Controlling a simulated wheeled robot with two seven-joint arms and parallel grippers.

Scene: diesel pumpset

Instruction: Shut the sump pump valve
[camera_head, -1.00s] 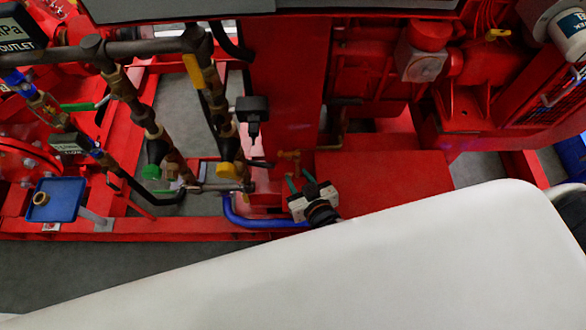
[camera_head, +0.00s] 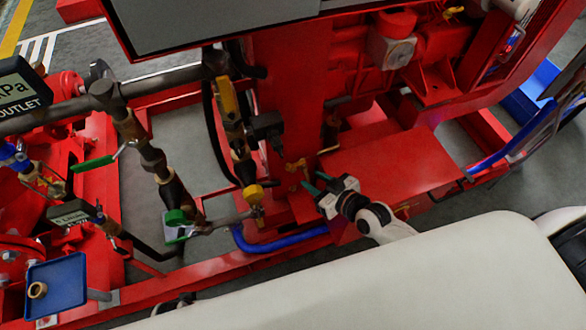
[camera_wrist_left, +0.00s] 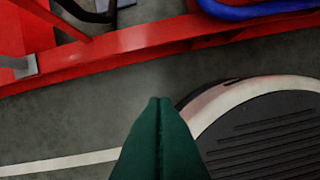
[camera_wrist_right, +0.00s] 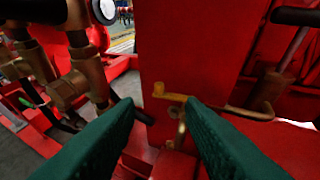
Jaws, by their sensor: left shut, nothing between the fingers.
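A small brass valve (camera_head: 297,168) stands by the red column in the head view. In the right wrist view this brass valve (camera_wrist_right: 176,112) shows a yellowish handle, between and beyond my fingertips. No label shows, so I cannot tell for certain that it is the sump pump valve. My right gripper (camera_head: 314,183) is just to its right in the head view, with its green fingers apart and nothing between them. I cannot tell whether a finger touches the valve. My left gripper (camera_wrist_left: 160,100) is shut and empty, above the grey floor.
A blue hose (camera_head: 280,240) curves below. A red frame rail (camera_wrist_left: 110,46) crosses the left wrist view. Grey floor (camera_wrist_left: 90,115) lies in front of it.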

